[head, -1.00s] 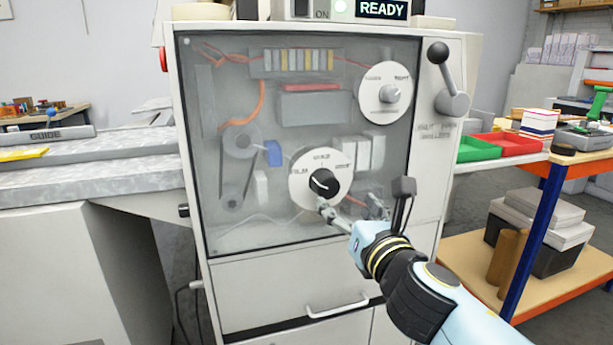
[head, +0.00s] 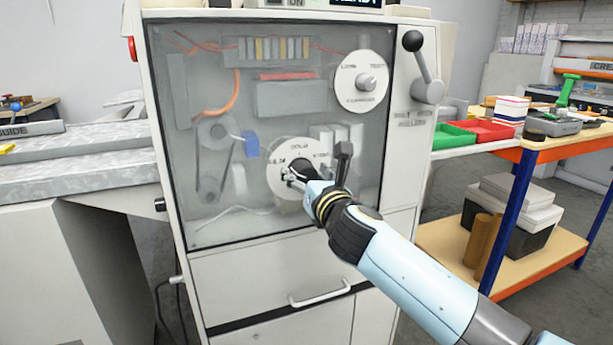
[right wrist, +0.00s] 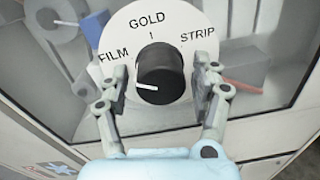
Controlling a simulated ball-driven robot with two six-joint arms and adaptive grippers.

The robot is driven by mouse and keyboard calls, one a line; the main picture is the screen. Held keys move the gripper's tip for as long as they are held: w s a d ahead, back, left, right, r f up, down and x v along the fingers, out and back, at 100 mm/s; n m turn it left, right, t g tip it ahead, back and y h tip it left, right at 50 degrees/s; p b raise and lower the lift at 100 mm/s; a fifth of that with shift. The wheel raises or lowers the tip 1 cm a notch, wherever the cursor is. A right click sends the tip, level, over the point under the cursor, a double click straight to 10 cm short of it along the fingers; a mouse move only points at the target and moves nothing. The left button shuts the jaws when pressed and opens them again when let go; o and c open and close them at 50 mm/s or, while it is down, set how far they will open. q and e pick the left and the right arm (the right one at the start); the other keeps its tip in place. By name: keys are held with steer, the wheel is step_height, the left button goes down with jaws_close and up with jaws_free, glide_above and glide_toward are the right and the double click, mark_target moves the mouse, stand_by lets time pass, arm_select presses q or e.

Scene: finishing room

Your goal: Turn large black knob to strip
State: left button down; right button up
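The large black knob (right wrist: 158,72) sits on a round white dial (right wrist: 150,28) marked FILM, GOLD and STRIP. Its white pointer line is at the knob's lower left, on the FILM side and away from STRIP. My right gripper (right wrist: 161,78) is open, with one finger on each side of the knob; I see gaps between fingers and knob. In the head view my right gripper (head: 291,180) is in front of the dial (head: 280,190) and hides part of the knob. My left gripper is not in view.
A second white dial (head: 361,82) with a grey knob is at the panel's upper right. A lever (head: 422,68) stands right of it. Below is a drawer with a handle (head: 322,294). A bench with green (head: 447,137) and red (head: 488,131) trays stands at right.

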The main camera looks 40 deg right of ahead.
steer(key=c, duration=0.9)
steer(key=m, duration=0.4)
steer(key=shift+m, duration=0.4)
steer(key=m, duration=0.5)
steer(key=shift+d+f+b, duration=0.1)
steer(key=shift+d+b, duration=0.05)
steer(key=shift+b, duration=0.15)
steer(key=m+b, duration=0.1)
steer(key=m, duration=0.5)
steer(key=shift+f+y+b, duration=0.15)
steer(key=shift+y+b, duration=0.2)
steer(key=shift+y, duration=0.05)
steer(key=m+b, duration=0.1)
steer(key=m, duration=0.3)
steer(key=shift+f+m, duration=0.1)
steer(key=shift+m, duration=0.2)
steer(key=shift+m+b, duration=0.8)
steer(key=shift+m, duration=0.6)
